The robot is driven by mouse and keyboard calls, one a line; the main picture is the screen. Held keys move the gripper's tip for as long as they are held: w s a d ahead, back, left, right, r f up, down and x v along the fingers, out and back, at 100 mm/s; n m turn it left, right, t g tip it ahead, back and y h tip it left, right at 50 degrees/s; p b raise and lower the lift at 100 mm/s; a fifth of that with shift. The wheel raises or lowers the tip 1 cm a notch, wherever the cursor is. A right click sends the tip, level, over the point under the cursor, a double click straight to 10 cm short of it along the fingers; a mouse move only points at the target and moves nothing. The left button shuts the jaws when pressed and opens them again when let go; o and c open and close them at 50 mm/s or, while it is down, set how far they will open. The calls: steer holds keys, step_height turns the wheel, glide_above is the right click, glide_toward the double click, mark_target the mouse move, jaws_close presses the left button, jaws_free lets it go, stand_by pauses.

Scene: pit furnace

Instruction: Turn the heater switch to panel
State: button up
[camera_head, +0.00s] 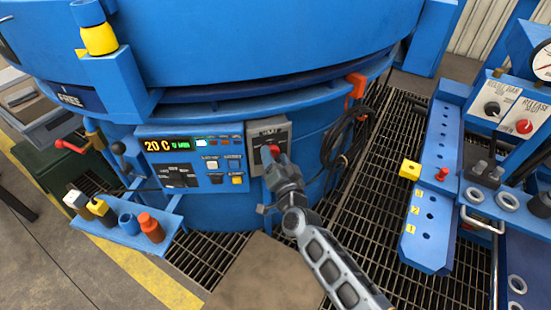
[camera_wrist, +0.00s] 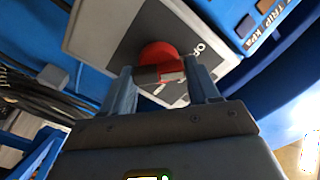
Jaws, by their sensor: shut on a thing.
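The heater switch is a red rotary knob (camera_wrist: 160,64) on a grey switch box (camera_head: 256,131) to the right of the furnace control panel (camera_head: 189,159). In the head view my gripper (camera_head: 275,158) reaches up to the box and covers part of the knob. In the wrist view my gripper (camera_wrist: 162,82) has one finger on each side of the knob and is shut on it. The grey box (camera_wrist: 89,38) also shows there, tilted. Lettering on the box is partly hidden by the knob and fingers, and I cannot read the knob's setting.
Black cables (camera_head: 345,135) hang just right of the switch box. A blue shelf (camera_head: 133,222) with several colored pieces juts out at lower left. A blue numbered rack (camera_head: 432,222) stands on the right. Metal grating (camera_head: 365,215) covers the floor between.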

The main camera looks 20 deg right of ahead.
steer(key=m, duration=0.1)
steer(key=m+b, duration=0.1)
steer(key=m, duration=0.3)
steer(key=shift+d+f+b, duration=0.1)
steer(key=shift+f+b, duration=0.15)
steer(key=shift+b, duration=0.1)
steer(key=m+b, duration=0.1)
steer(key=m, duration=0.3)
steer(key=shift+m, duration=0.3)
steer(key=o, duration=1)
steer(key=shift+c, duration=0.2)
steer(key=shift+s, duration=0.1)
steer(key=s+p, duration=0.1)
steer(key=s, duration=0.6)
steer(key=shift+s+a, duration=0.35)
steer(key=shift+a, duration=0.1)
